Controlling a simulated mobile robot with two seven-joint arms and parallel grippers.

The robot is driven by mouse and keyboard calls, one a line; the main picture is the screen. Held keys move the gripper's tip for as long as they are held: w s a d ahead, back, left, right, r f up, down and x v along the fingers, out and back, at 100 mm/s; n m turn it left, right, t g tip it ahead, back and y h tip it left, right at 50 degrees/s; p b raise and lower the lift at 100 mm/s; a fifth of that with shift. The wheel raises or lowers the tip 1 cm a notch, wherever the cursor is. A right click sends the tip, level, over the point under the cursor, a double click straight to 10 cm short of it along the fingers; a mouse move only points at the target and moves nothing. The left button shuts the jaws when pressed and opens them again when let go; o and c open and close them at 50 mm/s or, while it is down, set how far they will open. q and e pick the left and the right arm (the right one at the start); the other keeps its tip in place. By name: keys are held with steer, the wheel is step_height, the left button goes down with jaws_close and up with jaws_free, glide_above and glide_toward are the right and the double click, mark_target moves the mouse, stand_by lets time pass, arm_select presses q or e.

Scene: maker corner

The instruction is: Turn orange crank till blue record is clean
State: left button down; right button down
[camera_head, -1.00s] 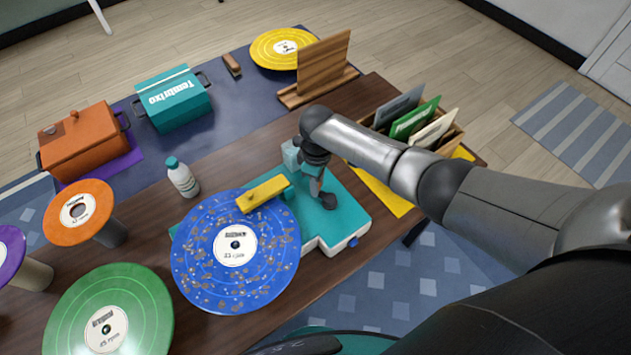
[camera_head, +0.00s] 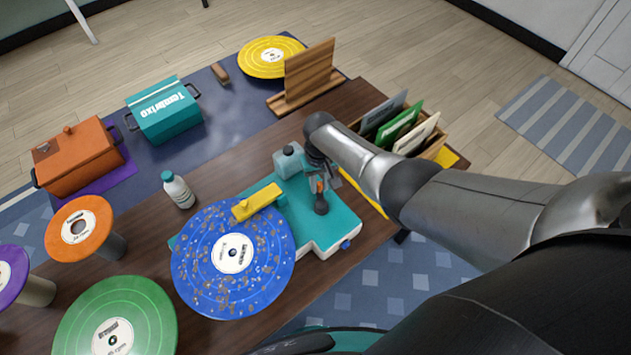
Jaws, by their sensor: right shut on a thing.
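The blue record (camera_head: 205,277) lies flat on the teal cleaning machine (camera_head: 336,228), its front part reaching past the machine. Brown specks are scattered over much of its blue surface. A yellow bar (camera_head: 257,202) reaches over the record's back right edge. My right gripper (camera_head: 321,182) is over the right part of the machine, shut on the orange crank (camera_head: 319,186). Only a small piece of orange shows between the dark fingers; my arm and gripper hide the rest. My left gripper is not in view.
A white bottle (camera_head: 178,191) stands left of the machine. Orange (camera_head: 72,212) and green (camera_head: 145,310) records are on the left. A crate (camera_head: 440,147) of sleeves sits behind my right arm. A blue knob (camera_head: 346,244) is on the machine's front. Dark bare tabletop separates the bottle and machine.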

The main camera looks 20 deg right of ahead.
steer(key=m, duration=0.1)
steer(key=d+m+p, duration=0.1)
steer(key=m, duration=0.2)
steer(key=shift+s+d+m, duration=0.25)
steer(key=shift+d+m, duration=0.05)
steer(key=shift+d, duration=0.1)
stand_by(0.4)
steer(key=c, duration=0.8)
jaws_free()
steer(key=shift+s, duration=0.1)
steer(key=shift+o, duration=0.2)
